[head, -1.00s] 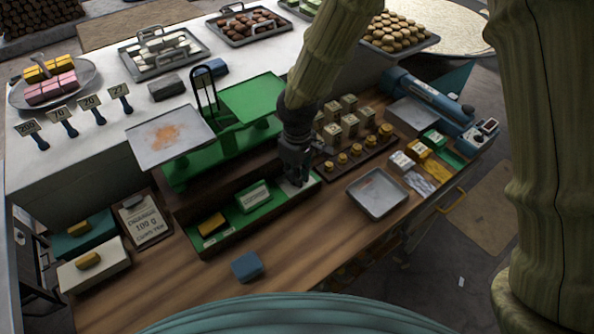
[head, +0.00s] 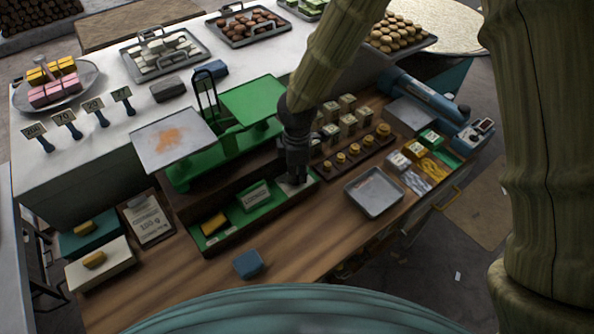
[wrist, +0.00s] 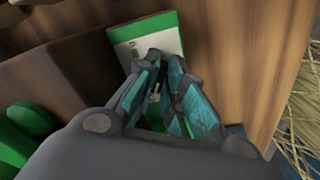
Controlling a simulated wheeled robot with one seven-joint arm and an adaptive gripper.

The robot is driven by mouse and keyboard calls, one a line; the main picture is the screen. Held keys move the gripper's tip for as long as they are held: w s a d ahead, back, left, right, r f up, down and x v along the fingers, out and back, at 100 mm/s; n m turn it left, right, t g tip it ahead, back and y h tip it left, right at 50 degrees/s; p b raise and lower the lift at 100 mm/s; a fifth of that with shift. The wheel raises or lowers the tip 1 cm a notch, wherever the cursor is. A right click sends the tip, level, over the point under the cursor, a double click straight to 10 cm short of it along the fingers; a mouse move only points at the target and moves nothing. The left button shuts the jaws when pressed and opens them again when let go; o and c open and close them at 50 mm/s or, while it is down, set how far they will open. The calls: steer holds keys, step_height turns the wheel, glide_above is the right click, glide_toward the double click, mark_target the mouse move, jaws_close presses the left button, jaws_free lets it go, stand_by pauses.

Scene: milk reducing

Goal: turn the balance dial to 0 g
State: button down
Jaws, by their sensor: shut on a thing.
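The green balance (head: 215,157) stands on a dark wooden base. Its left grey pan (head: 165,147) holds brownish powder and sits lower in the picture than its green right pan (head: 254,98). My gripper (head: 294,181) points down at the right end of the long green-lined tray in front of the balance. In the wrist view its teal-padded fingers (wrist: 163,98) are close together on something small between them, mostly hidden. A white plate (wrist: 140,38) with a green edge lies just beyond the fingertips. I cannot make out a dial pointer or its reading.
The green-lined tray (head: 228,232) holds a yellow block and a green-and-white block. A blue block (head: 249,264) lies on the wooden counter. Right of my gripper are a row of brass weights (head: 355,152) and a metal tray (head: 374,207). The counter's front is mostly clear.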

mark_target(298, 176)
steer(key=shift+s+d+f+n, duration=0.1)
steer(key=shift+s+n, duration=0.05)
steer(key=shift+n, duration=0.15)
steer(key=c, duration=1.5)
jaws_free()
step_height(298, 176, up, 12)
steer(key=shift+r, duration=0.1)
